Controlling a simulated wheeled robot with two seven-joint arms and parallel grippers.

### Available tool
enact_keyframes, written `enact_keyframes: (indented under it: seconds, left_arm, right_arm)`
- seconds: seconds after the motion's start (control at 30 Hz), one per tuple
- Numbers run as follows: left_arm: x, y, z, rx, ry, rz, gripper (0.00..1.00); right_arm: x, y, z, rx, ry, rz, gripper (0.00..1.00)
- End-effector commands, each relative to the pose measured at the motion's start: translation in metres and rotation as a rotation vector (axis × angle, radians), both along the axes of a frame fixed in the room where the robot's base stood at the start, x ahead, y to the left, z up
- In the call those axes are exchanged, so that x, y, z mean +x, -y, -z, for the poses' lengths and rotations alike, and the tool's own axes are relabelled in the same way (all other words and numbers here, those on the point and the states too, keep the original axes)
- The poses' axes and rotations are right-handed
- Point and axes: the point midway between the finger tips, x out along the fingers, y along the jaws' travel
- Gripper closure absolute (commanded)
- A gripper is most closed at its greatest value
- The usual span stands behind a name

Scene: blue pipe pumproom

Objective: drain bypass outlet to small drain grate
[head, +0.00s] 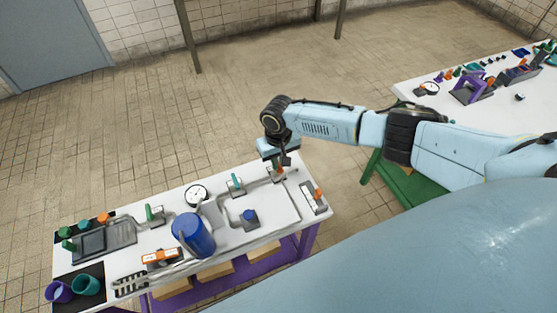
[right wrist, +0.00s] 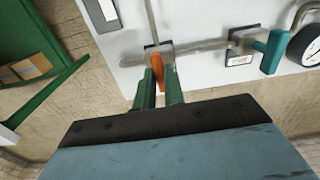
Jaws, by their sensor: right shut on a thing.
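My right gripper (head: 282,162) reaches over the far right part of the white bench panel. In the right wrist view its two green fingers (right wrist: 160,88) are closed around an orange valve handle (right wrist: 157,72). The handle sits on a small plate on a grey pipe (right wrist: 192,46). In the head view the orange handle (head: 280,170) shows just under the gripper. A slotted dark piece (head: 129,284) lies at the bench's front left; I cannot tell if it is the small drain grate. No label reads clearly enough to name the bypass outlet. My left gripper is not in view.
On the bench stand a blue tank (head: 194,236), a gauge (head: 196,195), teal-handled valves (head: 235,182), another orange-handled fitting (head: 318,194), a grey tray (head: 118,233) and cups (head: 87,285). A second table (head: 420,75) with parts stands at right. The floor behind the bench is clear.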

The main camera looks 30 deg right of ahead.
Motion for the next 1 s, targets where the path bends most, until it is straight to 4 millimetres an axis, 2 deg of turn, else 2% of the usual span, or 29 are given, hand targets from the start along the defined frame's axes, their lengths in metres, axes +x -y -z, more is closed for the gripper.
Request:
enact_keyframes:
  seconds: [0.37, 1.0]
  left_arm:
    - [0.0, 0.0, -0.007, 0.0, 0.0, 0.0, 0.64]
    - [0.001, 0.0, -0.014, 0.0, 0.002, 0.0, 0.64]
  right_arm:
    - [0.0, 0.0, -0.001, 0.001, 0.0, -0.213, 1.0]
    - [0.001, 0.0, -0.001, 0.001, 0.001, -0.819, 1.0]
